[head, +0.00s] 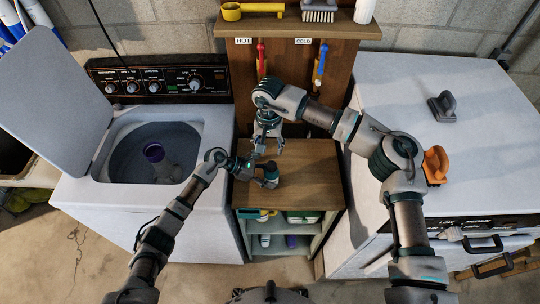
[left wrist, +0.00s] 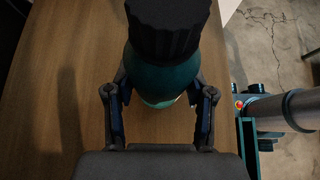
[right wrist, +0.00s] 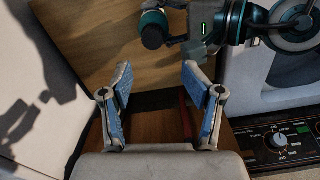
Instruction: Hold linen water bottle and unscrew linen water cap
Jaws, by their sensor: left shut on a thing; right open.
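The linen water bottle (left wrist: 160,72) is teal, with a ribbed black cap (left wrist: 168,28) on its top in the left wrist view. My left gripper (left wrist: 160,98) has its fingers on both sides of the bottle and is shut on it. In the head view the bottle (head: 270,176) is small, over the wooden cabinet top, beside my left gripper (head: 258,168). My right gripper (head: 269,149) is open and empty, behind and above the bottle. In the right wrist view, the bottle's dark end (right wrist: 152,36) lies beyond the open fingers (right wrist: 158,82), apart from them.
The cabinet top (head: 305,180) is otherwise clear. An open washer (head: 90,195) with a purple item (head: 154,152) inside stands left. A white machine (head: 440,90) with grey (head: 442,107) and orange (head: 436,164) brushes stands right. Red (head: 261,58) and blue (head: 321,62) valve handles are behind.

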